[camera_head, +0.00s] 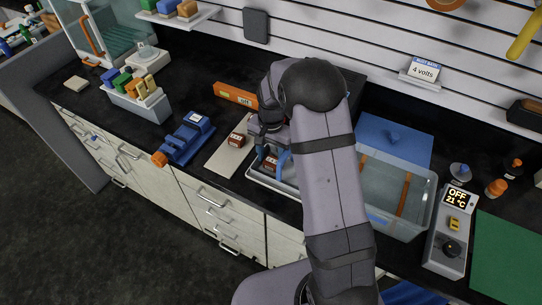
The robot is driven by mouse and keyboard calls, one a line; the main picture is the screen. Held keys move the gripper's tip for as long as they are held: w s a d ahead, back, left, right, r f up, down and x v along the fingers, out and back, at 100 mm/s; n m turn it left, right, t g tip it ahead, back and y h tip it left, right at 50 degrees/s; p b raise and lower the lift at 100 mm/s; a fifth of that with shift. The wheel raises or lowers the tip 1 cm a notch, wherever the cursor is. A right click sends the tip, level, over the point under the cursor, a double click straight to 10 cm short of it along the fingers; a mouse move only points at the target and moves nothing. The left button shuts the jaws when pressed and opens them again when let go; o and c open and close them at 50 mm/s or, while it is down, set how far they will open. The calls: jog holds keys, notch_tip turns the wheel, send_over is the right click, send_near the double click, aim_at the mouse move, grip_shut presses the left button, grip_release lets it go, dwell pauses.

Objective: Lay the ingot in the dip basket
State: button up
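One small red-brown block (237,140) with a pale label lies on a beige board. A second red-brown block (270,162) sits just below my gripper, at a pale tray (262,183). Either could be the ingot; I cannot tell which. A blue curved part (283,160) stands beside the second block; it may be a handle of the dip basket, which is otherwise mostly hidden by my arm. My gripper (262,147) points down over this spot. Its fingertips are small and partly hidden, so I cannot tell whether it holds the block.
A clear tank (427,205) with orange strips stands right of my arm, a blue lid (393,139) behind it. A controller (447,245) reads OFF, 21 °C. The front-left counter is fairly clear.

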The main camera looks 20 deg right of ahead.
aim_at(271, 160)
jog(key=shift+r, duration=0.1)
notch_tip(271, 160, up, 12)
jog(key=b, duration=0.3)
jog(key=s+a+f+n, duration=0.1)
jog(key=s+f+n, duration=0.2)
jog(key=s, duration=0.8)
jog(key=s+a+f+n, duration=0.1)
jog(key=s+f+n, duration=0.2)
jog(key=s, duration=0.9)
jog(key=n, duration=0.3)
jog(key=shift+s+a, duration=0.2)
jog(key=shift+f, duration=0.1)
